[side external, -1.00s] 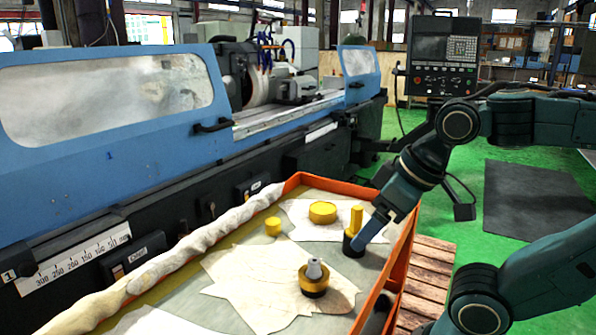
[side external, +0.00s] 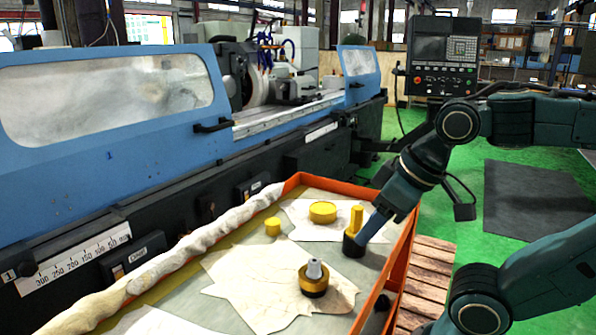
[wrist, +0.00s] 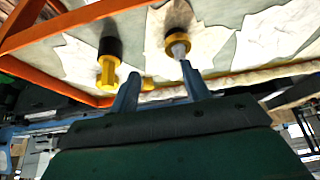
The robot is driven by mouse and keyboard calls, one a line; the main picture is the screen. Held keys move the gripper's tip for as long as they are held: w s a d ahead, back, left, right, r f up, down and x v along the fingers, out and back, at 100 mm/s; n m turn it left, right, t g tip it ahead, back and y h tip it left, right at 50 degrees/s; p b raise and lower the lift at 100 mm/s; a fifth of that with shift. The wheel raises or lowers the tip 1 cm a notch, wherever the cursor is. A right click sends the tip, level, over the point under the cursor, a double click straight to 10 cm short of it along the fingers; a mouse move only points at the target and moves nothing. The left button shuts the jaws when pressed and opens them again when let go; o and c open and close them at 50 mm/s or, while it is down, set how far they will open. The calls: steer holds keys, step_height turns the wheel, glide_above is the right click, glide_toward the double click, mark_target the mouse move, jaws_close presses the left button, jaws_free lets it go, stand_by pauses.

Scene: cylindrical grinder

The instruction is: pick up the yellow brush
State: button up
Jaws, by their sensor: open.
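The yellow brush (side external: 357,220) stands upright in the orange-edged tray, with a yellow handle on top and a black lower part. In the wrist view the brush (wrist: 109,72) shows left of both fingers, not between them. My gripper (wrist: 160,82) is open with nothing between its fingers. In the side view a blue finger of my gripper (side external: 373,225) is just right of the brush and overlaps its lower part. I cannot tell whether they touch.
The orange tray (side external: 401,262) also holds a yellow disc (side external: 323,211), a small yellow cylinder (side external: 273,226) and a grey-tipped item with a yellow-black base (side external: 313,277). Pale sheets lie under several items. A rolled cloth (side external: 190,247) lines the tray's left edge. The blue grinder (side external: 130,150) stands behind.

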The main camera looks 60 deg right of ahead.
step_height(320, 180, up, 8)
steer(key=m+g, duration=0.6)
steer(key=m, duration=1.2)
glide_above(358, 208)
steer(key=shift+f, duration=0.15)
steer(key=shift+f, duration=4.25)
steer(key=shift+f, duration=0.1)
